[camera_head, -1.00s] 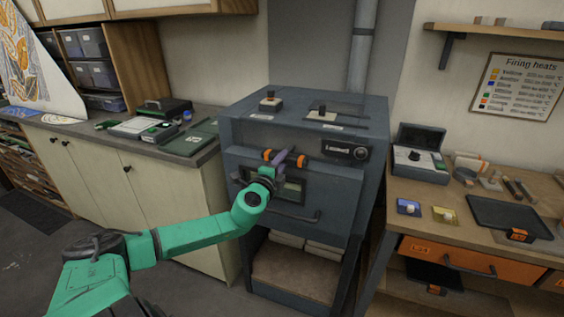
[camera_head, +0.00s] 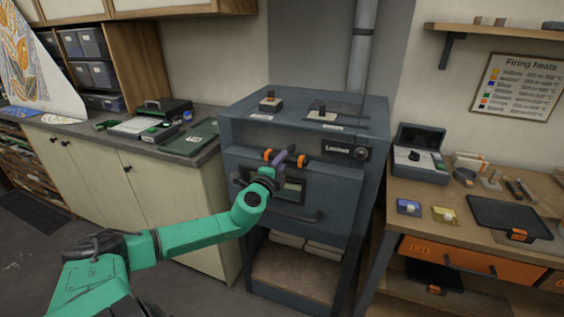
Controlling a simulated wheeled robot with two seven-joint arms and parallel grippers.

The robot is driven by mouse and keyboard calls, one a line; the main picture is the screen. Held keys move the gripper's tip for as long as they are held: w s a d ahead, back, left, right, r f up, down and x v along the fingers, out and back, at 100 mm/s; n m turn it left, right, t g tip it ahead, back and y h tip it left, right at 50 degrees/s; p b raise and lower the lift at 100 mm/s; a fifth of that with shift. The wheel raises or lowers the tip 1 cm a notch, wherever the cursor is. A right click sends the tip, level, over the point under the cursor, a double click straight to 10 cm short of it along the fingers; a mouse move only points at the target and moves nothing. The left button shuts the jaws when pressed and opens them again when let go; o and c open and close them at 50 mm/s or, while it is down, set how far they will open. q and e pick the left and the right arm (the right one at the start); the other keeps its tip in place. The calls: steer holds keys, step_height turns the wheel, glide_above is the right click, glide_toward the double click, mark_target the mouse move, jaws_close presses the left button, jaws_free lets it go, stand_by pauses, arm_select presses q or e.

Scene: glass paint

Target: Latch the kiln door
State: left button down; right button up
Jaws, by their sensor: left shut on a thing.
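The blue-grey kiln (camera_head: 345,190) stands in the middle, its front door shut or nearly so; I cannot tell which. A window (camera_head: 292,193) and a dark bar handle (camera_head: 300,215) are on the door. A latch with orange ends (camera_head: 301,160) sits above the window on the kiln front. My left gripper (camera_head: 279,160) is at this latch, shut on its grey lever between the orange parts. The fingertips and the lever partly hide each other. My green left arm comes in from the lower left and covers part of the window. My right gripper is out of view.
A worktable (camera_head: 455,200) with several small items stands right of the kiln. A cabinet counter (camera_head: 70,126) with a dark mat (camera_head: 190,142) stands to the left. Two small switches (camera_head: 322,113) are on the kiln top. Open floor lies at lower left.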

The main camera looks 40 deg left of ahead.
arm_select(q)
steer(key=shift+f+n, duration=0.2)
steer(key=shift+n, duration=0.3)
stand_by(0.4)
steer(key=n, duration=1.6)
steer(key=shift+r+n+p, duration=0.2)
steer(key=shift+n+p, duration=0.15)
steer(key=shift+n, duration=0.05)
stand_by(0.4)
steer(key=c, duration=0.6)
jaws_free()
steer(key=shift+c, duration=0.2)
